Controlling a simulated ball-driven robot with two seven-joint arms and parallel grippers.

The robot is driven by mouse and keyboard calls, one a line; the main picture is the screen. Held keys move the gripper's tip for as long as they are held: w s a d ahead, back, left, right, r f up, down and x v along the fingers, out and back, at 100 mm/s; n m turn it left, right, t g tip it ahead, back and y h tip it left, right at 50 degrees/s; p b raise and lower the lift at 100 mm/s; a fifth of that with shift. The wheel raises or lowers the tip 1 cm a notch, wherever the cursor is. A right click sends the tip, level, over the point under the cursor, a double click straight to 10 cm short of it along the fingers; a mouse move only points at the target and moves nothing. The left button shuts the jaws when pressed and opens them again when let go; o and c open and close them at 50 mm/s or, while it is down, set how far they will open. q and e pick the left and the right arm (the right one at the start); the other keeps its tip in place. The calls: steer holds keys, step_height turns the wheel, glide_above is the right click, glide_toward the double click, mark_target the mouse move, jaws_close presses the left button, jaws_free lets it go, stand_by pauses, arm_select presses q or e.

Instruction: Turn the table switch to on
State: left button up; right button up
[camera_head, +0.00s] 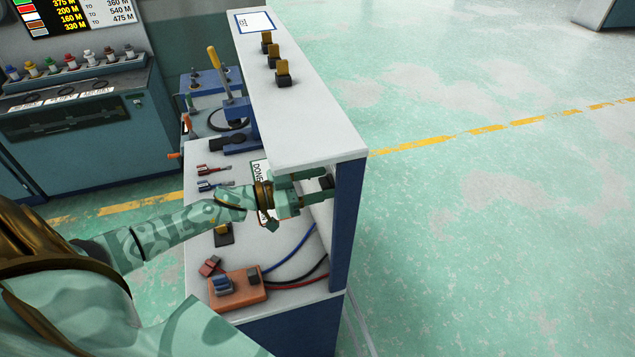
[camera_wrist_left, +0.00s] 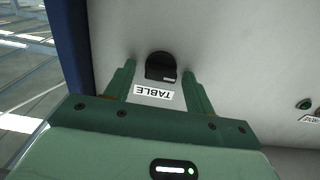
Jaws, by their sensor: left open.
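The table switch is a round black knob (camera_wrist_left: 161,66) on a pale vertical panel, with a white label reading TABLE (camera_wrist_left: 154,91) beside it, upside down in the left wrist view. My left gripper (camera_head: 316,188) is open and faces the panel. In the left wrist view its two green fingers (camera_wrist_left: 160,78) stand on either side of the knob, with gaps, so it is not gripped. My right gripper is not in view.
A white shelf (camera_head: 300,120) with several yellow-black switches overhangs my left gripper. A blue side panel (camera_head: 348,225) stands close at its right. An orange box (camera_head: 238,290) with cables lies on the bench. Another small green-black control (camera_wrist_left: 305,104) is on the panel.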

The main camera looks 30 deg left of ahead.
arm_select(q)
steer(key=c, duration=1)
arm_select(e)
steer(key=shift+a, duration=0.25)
